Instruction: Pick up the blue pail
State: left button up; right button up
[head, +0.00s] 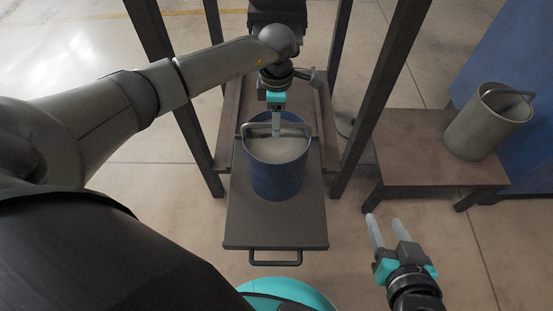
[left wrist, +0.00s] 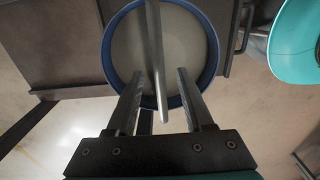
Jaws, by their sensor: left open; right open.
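The blue pail (head: 277,178) stands upright on a dark tray board in the middle of the head view, with its grey handle (head: 262,127) raised across the opening. My left gripper (head: 276,131) is above the pail at its handle. In the left wrist view the pail's blue rim (left wrist: 106,58) rings a pale inside, and the handle bar (left wrist: 156,60) runs between the two open fingers (left wrist: 160,90). I cannot tell whether either finger touches the bar. My right gripper (head: 384,230) is open and empty, low at the right, away from the pail.
The dark tray board (head: 270,228) has a front pull handle (head: 275,261) and sits between dark frame posts (head: 373,110). A grey-green pail (head: 487,125) stands on a low brown table (head: 425,172) at the right. Bare floor lies between them.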

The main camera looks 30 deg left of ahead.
pick_arm(q)
jog(key=shift+c, duration=0.4)
grip_shut()
dwell(0.9)
jog(key=shift+w+r, duration=0.2)
